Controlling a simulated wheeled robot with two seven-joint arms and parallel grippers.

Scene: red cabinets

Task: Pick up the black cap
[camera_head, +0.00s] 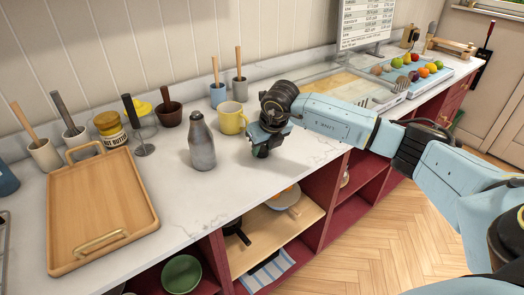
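My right arm comes in from the right, and its gripper (264,141) points down at the white counter, just right of the grey metal bottle (202,143). A small dark shape (260,151) shows at the gripper's lower end, at counter level. It may be the black cap, but the gripper covers most of it and I cannot tell it from the fingertips. I cannot see whether the fingers are open or shut. The grey bottle stands upright, apart from the gripper. My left gripper is not in view.
A yellow mug (231,118) stands close behind the gripper. A wooden tray (100,205) lies at left, with a jar (109,129) and several utensil cups behind it. Fruit (424,72) lies at the far right. Open red shelves (322,190) are below the counter's front edge.

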